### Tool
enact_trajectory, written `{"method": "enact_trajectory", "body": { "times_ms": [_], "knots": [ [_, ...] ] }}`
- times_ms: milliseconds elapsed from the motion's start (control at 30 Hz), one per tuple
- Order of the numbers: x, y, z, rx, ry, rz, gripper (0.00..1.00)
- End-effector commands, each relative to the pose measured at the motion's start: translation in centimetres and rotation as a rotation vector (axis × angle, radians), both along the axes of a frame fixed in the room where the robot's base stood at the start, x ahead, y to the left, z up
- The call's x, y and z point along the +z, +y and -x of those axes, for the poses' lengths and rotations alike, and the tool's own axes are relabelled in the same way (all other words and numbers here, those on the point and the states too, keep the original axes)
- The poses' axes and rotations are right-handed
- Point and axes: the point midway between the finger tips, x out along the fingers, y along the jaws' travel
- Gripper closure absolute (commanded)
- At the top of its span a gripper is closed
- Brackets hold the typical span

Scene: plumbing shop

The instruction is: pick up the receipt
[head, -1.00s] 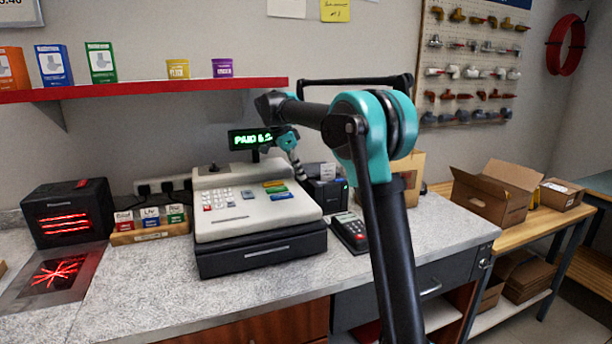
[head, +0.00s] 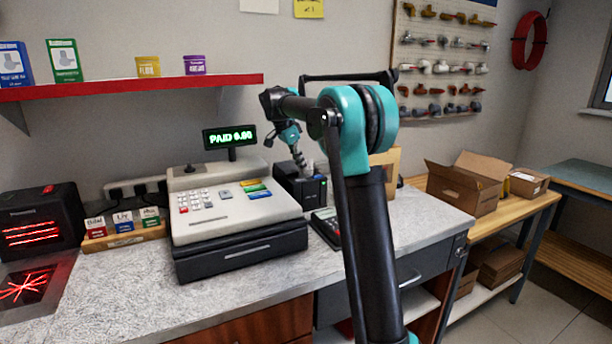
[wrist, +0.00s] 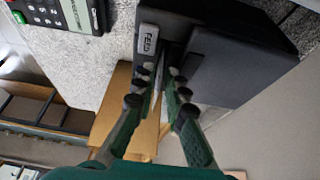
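The black receipt printer (head: 300,187) stands on the counter right of the cash register, with a small pale receipt (head: 309,171) sticking up from its top. My gripper (head: 302,166) is at the printer's top, right beside the receipt, pointing down. In the wrist view, the printer (wrist: 215,65) with its FEED button fills the upper middle. My gripper (wrist: 160,72) has its two green fingers apart at the printer's slot. A thin pale strip, seemingly the receipt edge-on (wrist: 158,88), shows between them; contact cannot be told.
The cash register (head: 235,215) with its lit display (head: 230,138) stands close left. A card terminal (head: 326,228) lies in front of the printer, and a tan board (head: 384,160) stands behind my arm. A red shelf (head: 130,88) hangs above left.

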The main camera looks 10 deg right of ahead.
Motion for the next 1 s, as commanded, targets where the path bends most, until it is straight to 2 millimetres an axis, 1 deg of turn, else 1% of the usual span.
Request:
{"method": "enact_trajectory", "body": {
  "times_ms": [33, 100, 200, 400, 467, 500, 533, 1000],
  "knots": [
    [0.0, -1.0, -0.3, -0.004, -0.001, 0.0, 0.87],
    [0.0, -1.9, -0.6, -0.002, 0.0, 0.0, 0.87],
    [-1.0, -2.0, -0.6, 0.0, 0.001, 0.0, 0.87],
    [-1.1, -2.0, -0.6, 0.0, 0.001, 0.0, 0.87],
    [-1.1, -2.0, -0.6, 0.0, 0.001, 0.0, 0.94],
    [-1.1, -2.0, -0.6, 0.0, 0.001, 0.0, 0.99],
    [-1.1, -2.0, -0.6, 0.0, 0.001, 0.0, 1.0],
    [-0.9, -1.9, -0.6, 0.0, 0.001, 0.0, 1.0]
  ]
}}
